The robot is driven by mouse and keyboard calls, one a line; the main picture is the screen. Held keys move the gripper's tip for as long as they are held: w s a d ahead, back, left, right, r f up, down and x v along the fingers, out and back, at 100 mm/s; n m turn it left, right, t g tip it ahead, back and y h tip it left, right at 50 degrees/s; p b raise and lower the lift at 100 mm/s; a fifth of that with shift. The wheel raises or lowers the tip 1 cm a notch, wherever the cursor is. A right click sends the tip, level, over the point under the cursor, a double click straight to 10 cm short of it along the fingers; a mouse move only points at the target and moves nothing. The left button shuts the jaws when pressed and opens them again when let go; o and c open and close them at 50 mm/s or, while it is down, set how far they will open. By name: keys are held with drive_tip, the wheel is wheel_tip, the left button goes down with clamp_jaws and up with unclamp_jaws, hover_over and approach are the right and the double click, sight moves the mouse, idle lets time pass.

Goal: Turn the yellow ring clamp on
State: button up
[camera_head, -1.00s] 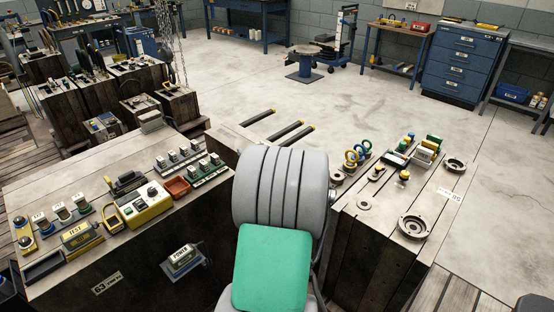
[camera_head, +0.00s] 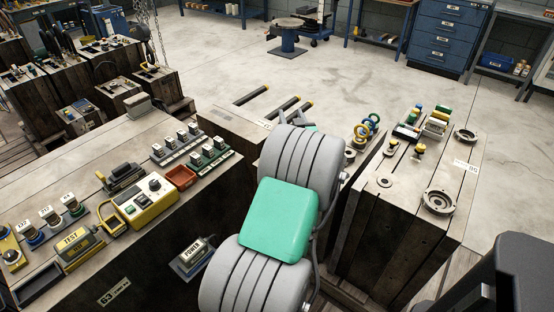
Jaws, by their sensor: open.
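The yellow ring clamp (camera_head: 361,133) looks like a small upright yellow ring at the left back of the right-hand wooden block (camera_head: 367,222). A blue ring (camera_head: 368,126) and a green ring (camera_head: 374,118) stand in a row just behind it. The picture is too small to tell how the yellow ring is set. My grey and green arm links fill the middle of the view, left of the rings.
Small knobs, coloured blocks and flanged metal rings (camera_head: 440,200) stand on the right block. The left bench (camera_head: 70,165) carries switches, a yellow control box (camera_head: 146,200) and a red tray (camera_head: 180,177). Dark bars (camera_head: 282,110) lie between. Open floor (camera_head: 350,80) extends behind.

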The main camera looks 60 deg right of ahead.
drive_tip(key=f+b, duration=1.4)
drive_tip(key=f, duration=0.1)
drive_tip(key=w+f+b, duration=0.1)
drive_tip(key=f+b, duration=0.5)
drive_tip(key=f, duration=0.1)
drive_tip(key=shift+f+b, duration=0.2)
drive_tip(key=shift+b, duration=0.2)
drive_tip(key=b+x, duration=0.1)
drive_tip(key=x, duration=0.6)
drive_tip(key=shift+w+d+r+b, duration=0.1)
drive_tip(key=shift+w+d+b, duration=0.15)
drive_tip(key=shift+d+b, duration=0.1)
drive_tip(key=shift+c, duration=0.5)
clamp_jaws()
